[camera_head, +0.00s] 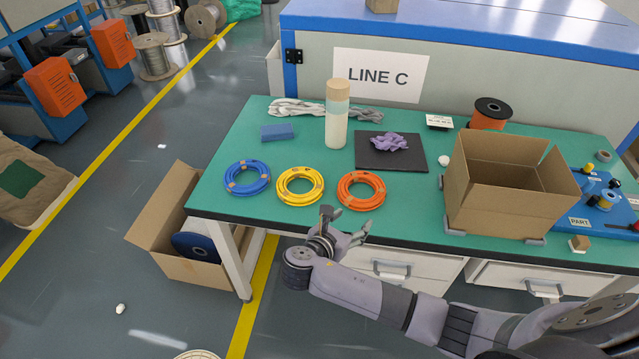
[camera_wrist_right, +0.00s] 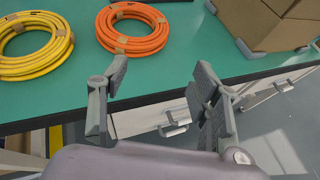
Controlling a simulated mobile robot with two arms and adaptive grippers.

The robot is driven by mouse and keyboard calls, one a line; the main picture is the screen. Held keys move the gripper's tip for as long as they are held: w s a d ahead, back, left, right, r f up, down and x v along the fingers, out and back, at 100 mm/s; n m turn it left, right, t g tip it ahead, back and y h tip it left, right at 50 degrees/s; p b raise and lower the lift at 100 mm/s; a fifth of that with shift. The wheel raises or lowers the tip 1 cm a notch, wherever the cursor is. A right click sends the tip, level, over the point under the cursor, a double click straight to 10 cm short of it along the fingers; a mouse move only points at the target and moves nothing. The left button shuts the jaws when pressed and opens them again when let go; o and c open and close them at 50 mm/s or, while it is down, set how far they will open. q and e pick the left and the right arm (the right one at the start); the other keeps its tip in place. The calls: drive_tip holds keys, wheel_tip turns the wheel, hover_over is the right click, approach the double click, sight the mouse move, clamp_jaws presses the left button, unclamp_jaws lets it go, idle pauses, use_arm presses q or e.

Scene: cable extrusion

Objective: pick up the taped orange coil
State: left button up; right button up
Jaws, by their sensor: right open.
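The taped orange coil (camera_head: 361,191) lies flat on the green table, right of the yellow coil (camera_head: 300,186) and the blue coil (camera_head: 247,177). Pieces of tan tape show on its ring. My right gripper (camera_head: 345,220) is open and empty at the table's front edge, just in front of the orange coil and apart from it. In the right wrist view the orange coil (camera_wrist_right: 132,28) lies beyond the open fingers (camera_wrist_right: 160,92), with the yellow coil (camera_wrist_right: 32,45) to its left. My left gripper is in neither view.
An open cardboard box (camera_head: 508,190) stands on the table at the right. A black mat (camera_head: 375,162) with a purple cloth (camera_head: 389,142) and a tall bottle (camera_head: 337,115) are behind the coils. Drawers (camera_head: 405,265) sit below the front edge. An open floor box (camera_head: 180,215) stands at the left.

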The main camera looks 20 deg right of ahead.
sight(377, 196)
drive_tip(key=x, duration=1.1)
drive_tip(key=r+x, duration=0.1)
drive_tip(key=x, duration=0.5)
drive_tip(key=shift+w+d+b, duration=0.25)
drive_tip(key=shift+b, duration=0.05)
drive_tip(key=shift+r, duration=0.1)
clamp_jaws()
